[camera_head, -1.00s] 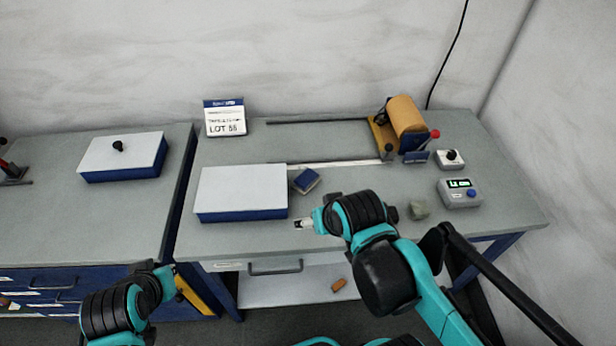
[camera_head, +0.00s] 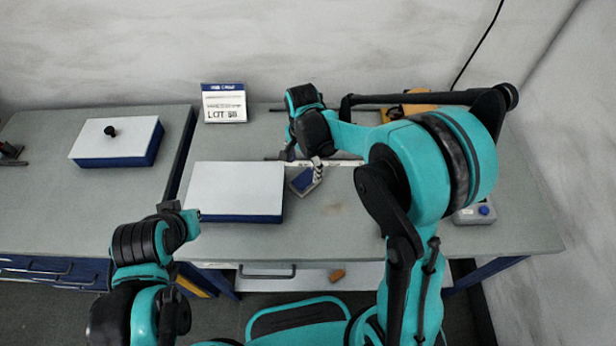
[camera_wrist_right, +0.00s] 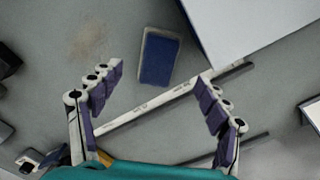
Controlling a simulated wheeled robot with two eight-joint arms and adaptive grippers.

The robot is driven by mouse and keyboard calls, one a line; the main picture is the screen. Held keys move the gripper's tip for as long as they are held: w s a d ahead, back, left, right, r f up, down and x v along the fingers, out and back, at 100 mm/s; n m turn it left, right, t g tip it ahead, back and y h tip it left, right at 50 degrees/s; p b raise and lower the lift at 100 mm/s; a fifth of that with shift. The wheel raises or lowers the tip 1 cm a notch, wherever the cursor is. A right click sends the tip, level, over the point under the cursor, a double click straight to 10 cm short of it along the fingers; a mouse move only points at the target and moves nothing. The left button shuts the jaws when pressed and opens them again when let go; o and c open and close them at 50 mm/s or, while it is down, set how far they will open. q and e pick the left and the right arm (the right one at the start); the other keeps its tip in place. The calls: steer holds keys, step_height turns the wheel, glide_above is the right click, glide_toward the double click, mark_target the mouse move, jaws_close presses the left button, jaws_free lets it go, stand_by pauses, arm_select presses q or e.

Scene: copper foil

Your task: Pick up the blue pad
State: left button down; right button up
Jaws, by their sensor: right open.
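The blue pad (camera_head: 304,182) lies on the grey bench just right of the white-topped box. It is a small block with a blue top and a pale edge. In the right wrist view the blue pad (camera_wrist_right: 159,57) lies beyond the open fingers, near the middle top. My right gripper (camera_head: 316,166) is above the back edge of the pad, its fingers partly overlapping it in the head view. In the right wrist view my right gripper (camera_wrist_right: 163,88) has its fingers spread with nothing between them. My left gripper (camera_head: 180,212) is low at the bench's front left; its fingers are unclear.
A white-topped blue box (camera_head: 240,188) stands close left of the pad. Another such box (camera_head: 117,143) with a black knob is on the left bench. A sign (camera_head: 224,103) stands at the back. A metal strip (camera_wrist_right: 150,104) lies behind the pad. Bench front is clear.

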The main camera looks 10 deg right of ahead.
mark_target(305, 178)
steer(key=f+b, duration=0.1)
steer(key=f, duration=0.2)
steer(key=f+b, duration=0.1)
steer(key=f, duration=0.2)
steer(key=shift+d+f, duration=0.2)
steer(key=shift+f, duration=0.2)
steer(key=shift+r, duration=0.1)
steer(key=shift+c, duration=0.3)
steer(key=c, duration=1.3)
steer(key=shift+r, duration=0.1)
step_height(305, 178, up, 4)
steer(key=shift+r+p, duration=0.25)
steer(key=shift+p, duration=0.6)
steer(key=s+d+r+p, duration=0.1)
steer(key=s+d+r, duration=0.1)
steer(key=s, duration=0.1)
steer(key=s+d+r+p, duration=0.1)
steer(key=s+d+r, duration=0.1)
steer(key=d, duration=0.1)
steer(key=s+d+r, duration=0.2)
steer(key=s, duration=0.1)
steer(key=shift+s+d+r+p, duration=0.15)
steer(key=shift+s+d+p, duration=0.2)
steer(key=shift+d+p, duration=0.05)
